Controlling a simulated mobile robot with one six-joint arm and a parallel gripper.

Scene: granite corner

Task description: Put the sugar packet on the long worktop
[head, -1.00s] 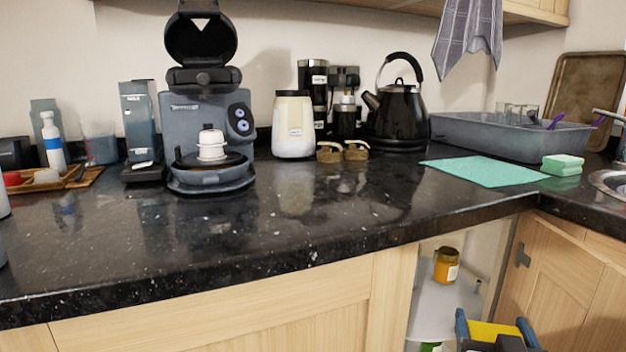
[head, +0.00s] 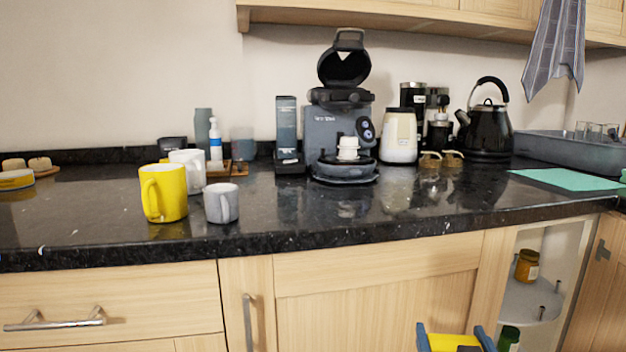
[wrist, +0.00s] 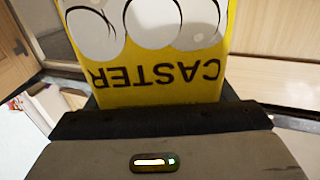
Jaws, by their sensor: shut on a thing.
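The sugar packet (wrist: 150,95) is yellow with "CASTER" printed on it, and it fills the upper middle of the wrist view. In the head view only a yellow strip of the packet (head: 453,342) shows at the bottom edge. My gripper (head: 455,338) is shut on the packet, its two blue fingers on either side. It is in front of the cupboards, lower than the worktop's front edge. The long worktop (head: 300,225) is black speckled stone and runs across the head view.
A yellow mug (head: 163,193), a white mug (head: 190,170) and a grey mug (head: 221,203) stand left of the coffee machine (head: 335,130). A kettle (head: 488,130) stands at the right. The worktop front is clear right of the grey mug. A corner cupboard (head: 540,285) is open.

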